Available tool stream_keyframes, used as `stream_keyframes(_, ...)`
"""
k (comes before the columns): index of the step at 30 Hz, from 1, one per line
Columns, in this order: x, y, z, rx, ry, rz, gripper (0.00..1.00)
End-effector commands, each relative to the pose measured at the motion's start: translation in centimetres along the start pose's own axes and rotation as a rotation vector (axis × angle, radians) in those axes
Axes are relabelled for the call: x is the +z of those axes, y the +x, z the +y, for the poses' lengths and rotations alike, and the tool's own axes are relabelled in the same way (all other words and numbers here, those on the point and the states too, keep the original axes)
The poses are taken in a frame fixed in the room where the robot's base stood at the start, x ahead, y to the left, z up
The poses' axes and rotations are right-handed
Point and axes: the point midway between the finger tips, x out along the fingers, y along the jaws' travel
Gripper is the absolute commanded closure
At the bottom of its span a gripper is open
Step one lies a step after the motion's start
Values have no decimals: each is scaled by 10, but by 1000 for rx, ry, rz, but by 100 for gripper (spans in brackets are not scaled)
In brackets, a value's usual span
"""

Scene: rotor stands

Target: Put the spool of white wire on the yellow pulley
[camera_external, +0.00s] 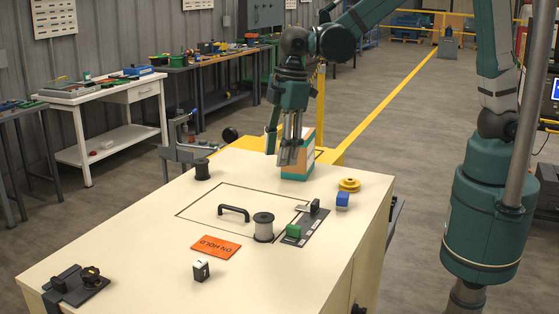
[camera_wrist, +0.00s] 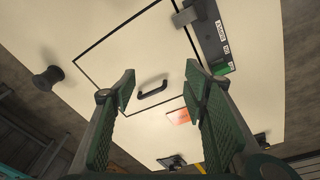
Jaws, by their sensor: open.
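The spool of white wire (camera_external: 263,228) stands upright on the cream bench top, beside the grey strip with the green block. It has pale wire between its end flanges. The yellow pulley (camera_external: 349,185) lies flat near the right edge of the bench top, behind a small blue block. My gripper (camera_external: 279,158) is above the far part of the bench, pointing down, empty and away from both. In the wrist view its two fingers (camera_wrist: 160,76) are spread wide with nothing between them. I cannot make out the white spool or the pulley in the wrist view.
A black spool (camera_external: 201,169) stands at the far left of the bench. A black handle (camera_external: 233,212) rises from the outlined panel. A teal and orange box (camera_external: 298,161) is behind my gripper. The orange card (camera_external: 216,247), green block (camera_external: 293,231) and blue block (camera_external: 342,200) are nearby.

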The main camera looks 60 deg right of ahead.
Motion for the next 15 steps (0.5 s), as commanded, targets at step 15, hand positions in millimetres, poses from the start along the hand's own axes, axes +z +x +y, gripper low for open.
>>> stream_keyframes(15,-83,41,-72,-61,-229,-87,56)
